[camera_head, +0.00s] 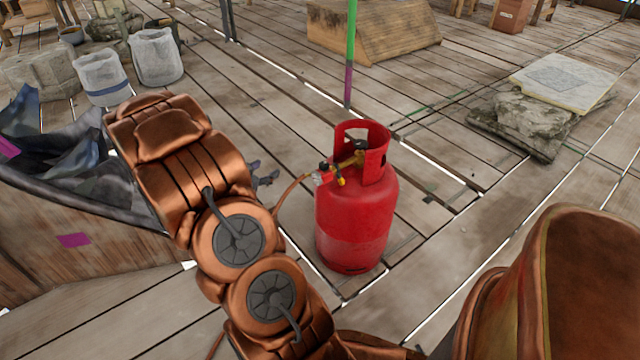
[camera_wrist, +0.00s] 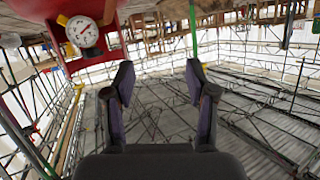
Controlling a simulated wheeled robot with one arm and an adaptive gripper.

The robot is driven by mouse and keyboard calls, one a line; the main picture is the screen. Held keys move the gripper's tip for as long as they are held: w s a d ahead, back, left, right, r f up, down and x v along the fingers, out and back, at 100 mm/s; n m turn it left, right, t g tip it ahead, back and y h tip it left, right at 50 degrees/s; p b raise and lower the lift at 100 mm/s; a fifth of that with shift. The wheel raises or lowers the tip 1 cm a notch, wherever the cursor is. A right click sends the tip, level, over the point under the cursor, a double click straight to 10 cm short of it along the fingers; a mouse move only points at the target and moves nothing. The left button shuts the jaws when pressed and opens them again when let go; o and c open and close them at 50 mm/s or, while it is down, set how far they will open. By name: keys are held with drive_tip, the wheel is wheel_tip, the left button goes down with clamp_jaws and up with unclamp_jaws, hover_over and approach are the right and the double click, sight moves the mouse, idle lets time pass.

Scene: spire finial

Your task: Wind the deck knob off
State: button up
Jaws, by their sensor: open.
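A red gas cylinder (camera_head: 357,222) stands upright on the plank deck in the head view, with an open red collar on top. Inside the collar is a brass valve with a small dark knob (camera_head: 361,146); I cannot tell for certain that this is the deck knob. A yellow knob or lever (camera_head: 340,181) sits on the fitting at the left. My gripper (camera_head: 265,176) shows partly behind my copper arm, left of the cylinder and apart from it. In the wrist view my gripper (camera_wrist: 160,82) is open, with nothing between its fingers. There a round white gauge (camera_wrist: 83,31) lies left of the fingers.
An orange hose (camera_head: 288,191) runs from the valve down behind my arm. A green and purple pole (camera_head: 350,55) stands behind the cylinder. A wooden box with dark cloth (camera_head: 75,170) is at left. Stone slabs (camera_head: 525,120) lie at right; deck between is mostly clear.

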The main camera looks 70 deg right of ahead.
sight(321, 168)
drive_tip(key=s+d+f+m+g+h+b, duration=0.25)
drive_tip(key=s+g, duration=0.25)
drive_tip(key=s, duration=0.6)
drive_tip(key=shift+n, duration=0.25)
drive_tip(key=shift+w+b+x, duration=0.15)
drive_tip(key=shift+b+x, duration=0.6)
drive_tip(key=shift+x, duration=1.25)
drive_tip(key=shift+w+b+x, duration=0.1)
drive_tip(key=shift+b+x, duration=0.6)
drive_tip(key=shift+x, duration=1.35)
drive_tip(key=shift+d+f, duration=0.1)
drive_tip(key=shift+f, duration=0.05)
clamp_jaws()
